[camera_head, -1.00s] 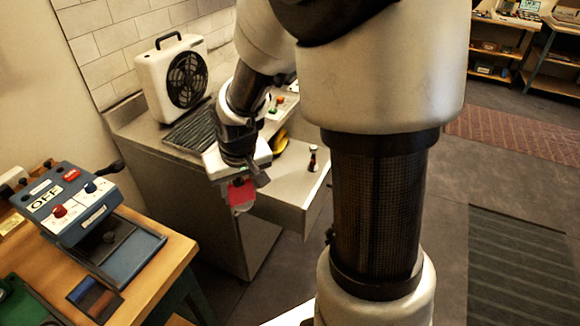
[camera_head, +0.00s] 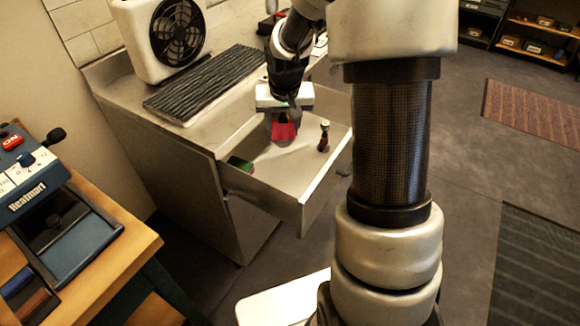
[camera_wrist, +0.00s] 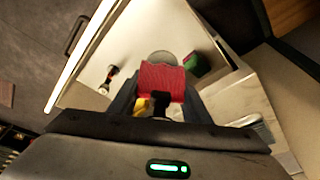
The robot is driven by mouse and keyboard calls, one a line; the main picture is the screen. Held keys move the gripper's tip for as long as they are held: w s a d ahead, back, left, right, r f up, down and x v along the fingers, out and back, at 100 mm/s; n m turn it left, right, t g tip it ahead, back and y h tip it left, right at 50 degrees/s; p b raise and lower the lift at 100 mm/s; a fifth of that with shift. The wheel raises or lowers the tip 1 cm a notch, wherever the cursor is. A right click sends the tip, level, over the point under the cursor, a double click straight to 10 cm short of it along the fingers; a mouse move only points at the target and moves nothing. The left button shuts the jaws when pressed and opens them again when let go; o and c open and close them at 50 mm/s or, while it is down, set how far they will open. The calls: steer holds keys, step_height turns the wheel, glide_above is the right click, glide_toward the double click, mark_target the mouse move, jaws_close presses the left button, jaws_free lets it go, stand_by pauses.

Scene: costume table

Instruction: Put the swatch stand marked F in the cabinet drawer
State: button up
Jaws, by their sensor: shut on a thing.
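My gripper (camera_head: 284,122) is shut on a red swatch stand (camera_head: 284,131) and holds it over the open cabinet drawer (camera_head: 262,184). In the wrist view the red stand (camera_wrist: 162,78) shows a ribbed red face between the fingers, with a grey rounded part behind it. No letter on it can be read. The drawer floor (camera_wrist: 135,45) lies beyond it in that view. I cannot tell whether the stand touches the drawer floor.
In the drawer stand a small dark bottle-like item (camera_head: 323,136) and, at the near left corner, a green and red item (camera_head: 240,164). A fan (camera_head: 172,35) and a dark ribbed mat (camera_head: 205,82) are on the counter. A wooden table (camera_head: 130,235) holds a blue machine.

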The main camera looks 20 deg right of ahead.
steer(key=w+d+f+m+h+b, duration=0.1)
steer(key=w+d+f+b, duration=0.2)
steer(key=d+f+b, duration=0.3)
steer(key=w+d+f+m+b, duration=0.2)
steer(key=w+d+f+b, duration=0.15)
steer(key=f, duration=0.75)
steer(key=f+b, duration=0.1)
steer(key=f, duration=0.2)
steer(key=f+b, duration=0.1)
steer(key=f, duration=0.2)
steer(key=shift+d+f, duration=0.25)
steer(key=shift+f, duration=0.15)
steer(key=shift+f+b, duration=0.2)
steer(key=shift+b, duration=0.15)
steer(key=o, duration=1.3)
steer(key=shift+o, duration=0.2)
